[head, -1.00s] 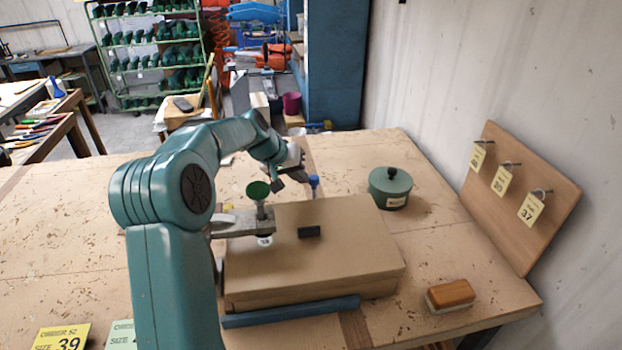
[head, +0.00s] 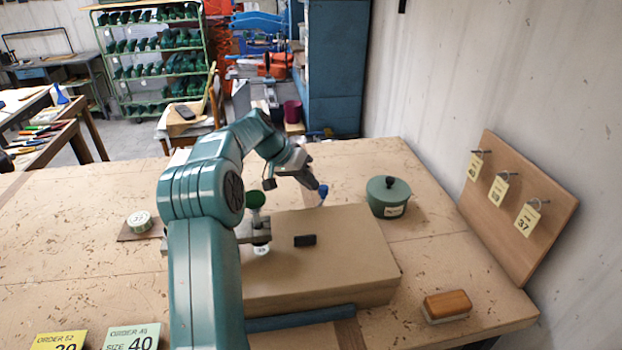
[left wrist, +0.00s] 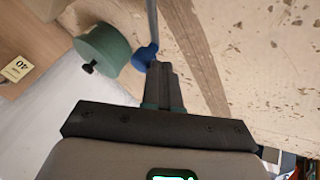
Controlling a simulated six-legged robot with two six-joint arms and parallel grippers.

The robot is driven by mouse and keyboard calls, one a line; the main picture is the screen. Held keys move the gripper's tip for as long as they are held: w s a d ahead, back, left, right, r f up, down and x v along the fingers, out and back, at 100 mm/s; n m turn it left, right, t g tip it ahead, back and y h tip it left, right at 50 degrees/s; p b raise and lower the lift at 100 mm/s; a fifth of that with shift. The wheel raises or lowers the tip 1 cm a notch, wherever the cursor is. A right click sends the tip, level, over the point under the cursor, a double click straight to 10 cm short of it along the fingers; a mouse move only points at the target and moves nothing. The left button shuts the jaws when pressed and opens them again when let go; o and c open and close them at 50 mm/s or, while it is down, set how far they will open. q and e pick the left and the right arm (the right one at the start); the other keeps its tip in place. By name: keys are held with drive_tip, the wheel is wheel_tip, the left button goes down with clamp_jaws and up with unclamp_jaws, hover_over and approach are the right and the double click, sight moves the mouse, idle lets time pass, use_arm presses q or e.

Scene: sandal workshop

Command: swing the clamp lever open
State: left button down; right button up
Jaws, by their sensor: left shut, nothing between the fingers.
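The clamp (head: 262,233) is fixed at the left of a brown block on the bench, with a round green knob (head: 256,200) on top. The blue knob of the clamp lever (head: 323,194) shows just beyond the block's back edge; most of the lever is hidden in the head view. My left gripper (head: 319,186) is shut and empty, close beside the blue knob. In the left wrist view the closed fingers (left wrist: 163,75) are right at the blue knob (left wrist: 146,55), on a grey rod; whether they touch is unclear. My right gripper is not in view.
The brown block (head: 340,260) carries a small dark piece (head: 305,240). A lidded green pot (head: 390,198) stands to the right of the lever. A brush (head: 447,306) lies front right, and a tag board (head: 520,215) leans on the wall. The bench behind the block is mostly clear.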

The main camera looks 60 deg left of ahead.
sight(327, 188)
use_arm(q)
drive_tip(key=w+m+h+p, duration=0.1)
drive_tip(key=w+d+m+g+h+p, duration=0.1)
drive_tip(key=m+p, duration=0.1)
drive_tip(key=shift+w+d+r+m, duration=0.1)
drive_tip(key=shift+d+r+m, duration=0.1)
drive_tip(key=shift+m, duration=0.1)
drive_tip(key=shift+w+d+f, duration=0.15)
drive_tip(key=shift+w+d, duration=0.2)
drive_tip(key=shift+d, duration=0.1)
drive_tip(key=shift+w+d+p, duration=0.25)
drive_tip(key=shift+d+p, duration=0.05)
drive_tip(key=shift+d, duration=0.2)
drive_tip(key=shift+w+d+m+g+h, duration=0.3)
drive_tip(key=shift+d+m+g+h, duration=0.15)
drive_tip(key=shift+m, duration=0.45)
drive_tip(key=shift+d+f, duration=0.1)
drive_tip(key=shift+d, duration=0.3)
drive_tip(key=shift+w, duration=0.1)
